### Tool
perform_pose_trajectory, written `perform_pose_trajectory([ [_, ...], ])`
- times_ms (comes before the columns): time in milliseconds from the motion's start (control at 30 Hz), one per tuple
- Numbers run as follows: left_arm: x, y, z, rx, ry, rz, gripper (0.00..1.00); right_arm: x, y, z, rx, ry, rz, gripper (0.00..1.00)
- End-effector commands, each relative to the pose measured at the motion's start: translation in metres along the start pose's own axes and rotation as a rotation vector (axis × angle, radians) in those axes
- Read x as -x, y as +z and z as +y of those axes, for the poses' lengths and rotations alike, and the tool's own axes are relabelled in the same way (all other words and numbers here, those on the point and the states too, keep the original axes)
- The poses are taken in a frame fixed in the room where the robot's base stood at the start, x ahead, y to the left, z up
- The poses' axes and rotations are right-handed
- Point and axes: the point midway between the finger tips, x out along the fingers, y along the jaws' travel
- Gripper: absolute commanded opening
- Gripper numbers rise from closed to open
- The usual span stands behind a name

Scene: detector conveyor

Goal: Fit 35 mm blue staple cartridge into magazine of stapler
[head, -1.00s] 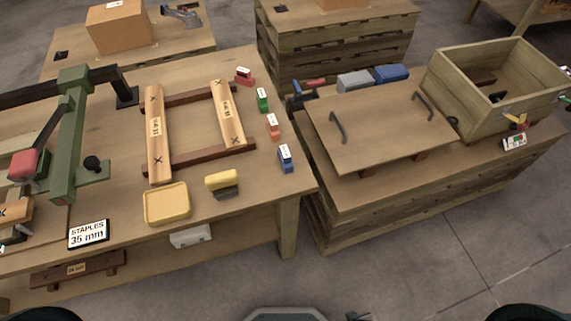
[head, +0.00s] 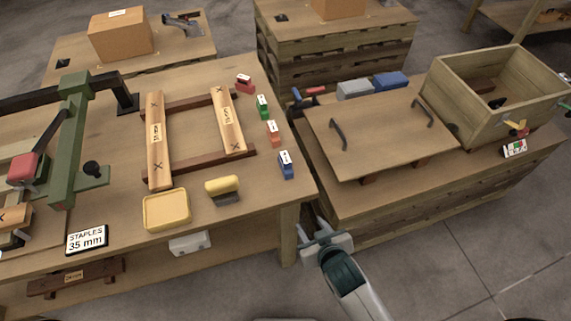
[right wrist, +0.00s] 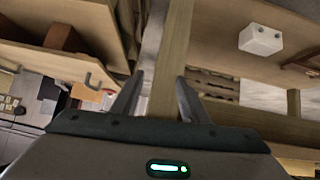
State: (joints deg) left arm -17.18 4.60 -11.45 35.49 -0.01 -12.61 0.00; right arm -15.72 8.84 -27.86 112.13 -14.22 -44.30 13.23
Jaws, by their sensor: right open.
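The blue cartridge (head: 286,166) stands upright with a white label near the right edge of the left bench. Its printed size is too small to read. A green-framed press (head: 70,140) with a red-capped lever stands at the left of this bench. A grey hand tool (head: 183,24) lies on the back table. I cannot tell which is the stapler, and no magazine is clear. My right gripper (head: 312,226) is open and empty, beside the bench's front right corner and below the cartridge. In the right wrist view its fingers (right wrist: 160,80) point at a bench leg. My left gripper is not in view.
Red, green and orange labelled blocks (head: 273,132) line up behind the blue one. A yellow tray (head: 166,209), a yellow-handled brush (head: 223,188) and a "STAPLES 35 mm" sign (head: 87,239) sit in front. A wooden frame (head: 158,140) lies mid-bench. A crate (head: 480,105) stands right.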

Motion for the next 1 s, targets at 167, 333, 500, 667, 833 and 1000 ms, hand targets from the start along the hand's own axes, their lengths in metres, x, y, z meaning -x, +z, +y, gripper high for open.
perform_pose_trajectory([
  [167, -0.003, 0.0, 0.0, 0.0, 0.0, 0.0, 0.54, 0.055, -0.083, -0.006, -0.025, -0.005, 0.138, 0.41],
  [333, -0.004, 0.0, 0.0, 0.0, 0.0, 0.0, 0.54, 0.102, -0.133, -0.007, -0.056, -0.01, 0.232, 0.41],
  [500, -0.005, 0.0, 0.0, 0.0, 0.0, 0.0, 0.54, 0.127, -0.154, -0.007, -0.074, -0.014, 0.276, 0.41],
  [667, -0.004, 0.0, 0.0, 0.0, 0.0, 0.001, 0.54, 0.131, -0.157, -0.007, -0.077, -0.014, 0.281, 0.41],
  [833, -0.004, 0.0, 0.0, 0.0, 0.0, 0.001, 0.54, 0.13, -0.157, -0.006, -0.077, -0.013, 0.281, 0.41],
  [1000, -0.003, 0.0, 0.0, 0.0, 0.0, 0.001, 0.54, 0.126, -0.158, -0.006, -0.077, -0.013, 0.281, 0.41],
])
